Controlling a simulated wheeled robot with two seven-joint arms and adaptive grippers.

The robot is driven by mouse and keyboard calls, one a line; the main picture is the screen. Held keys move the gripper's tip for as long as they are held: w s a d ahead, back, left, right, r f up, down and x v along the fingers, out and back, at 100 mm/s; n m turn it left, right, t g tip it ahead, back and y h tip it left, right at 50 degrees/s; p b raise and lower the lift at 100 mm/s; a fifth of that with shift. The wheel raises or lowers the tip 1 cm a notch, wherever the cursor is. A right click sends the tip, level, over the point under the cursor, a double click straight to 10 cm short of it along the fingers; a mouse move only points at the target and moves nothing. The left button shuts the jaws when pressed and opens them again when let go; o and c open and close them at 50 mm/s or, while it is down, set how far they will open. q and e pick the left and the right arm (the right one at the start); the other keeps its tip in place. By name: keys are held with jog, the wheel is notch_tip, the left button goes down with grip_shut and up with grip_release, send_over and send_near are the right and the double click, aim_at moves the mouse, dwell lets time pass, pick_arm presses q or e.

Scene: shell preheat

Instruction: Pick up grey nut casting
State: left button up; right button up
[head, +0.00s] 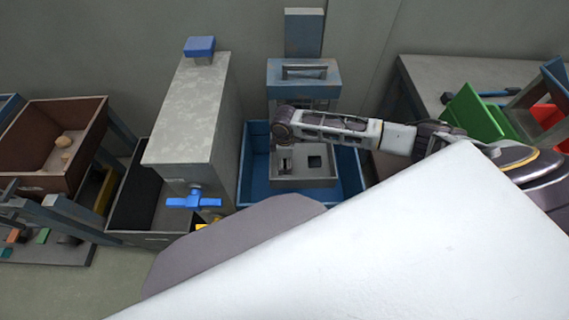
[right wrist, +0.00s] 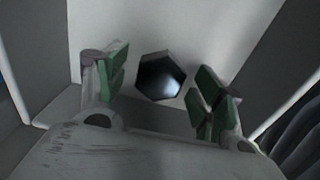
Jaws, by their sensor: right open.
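The grey nut casting (right wrist: 160,76) shows in the right wrist view as a dark, shiny hexagonal shape on a pale grey surface. My right gripper (right wrist: 161,80) is open, with its green-padded fingers to the left and right of the nut. I cannot tell how far the fingertips are from it, and no grip shows. In the head view my right gripper (head: 284,158) points down over the grey box-like fixture (head: 305,182) inside a blue tray (head: 355,190). The nut cannot be made out in the head view. My left gripper is out of view.
A tall grey cabinet (head: 185,110) with a blue valve handle (head: 194,200) stands left of the blue tray. A blue-grey press-like machine (head: 302,75) stands behind it. A brown bin (head: 60,130) is at far left; green (head: 475,115) and red bins are at right. Pale walls flank the nut.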

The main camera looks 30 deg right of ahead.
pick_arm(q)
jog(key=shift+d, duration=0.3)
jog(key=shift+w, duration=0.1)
pick_arm(e)
jog(key=shift+c, duration=1)
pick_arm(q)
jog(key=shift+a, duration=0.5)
pick_arm(e)
jog(key=c, duration=0.9)
jog(key=shift+r, duration=0.1)
jog(key=shift+c, duration=0.2)
jog(key=shift+r, duration=0.45)
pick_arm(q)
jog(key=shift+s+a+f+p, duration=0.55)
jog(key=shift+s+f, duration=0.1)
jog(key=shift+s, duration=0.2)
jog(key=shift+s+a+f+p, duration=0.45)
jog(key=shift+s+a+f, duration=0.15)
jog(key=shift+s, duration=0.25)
pick_arm(e)
notch_tip(320, 180, up, 9)
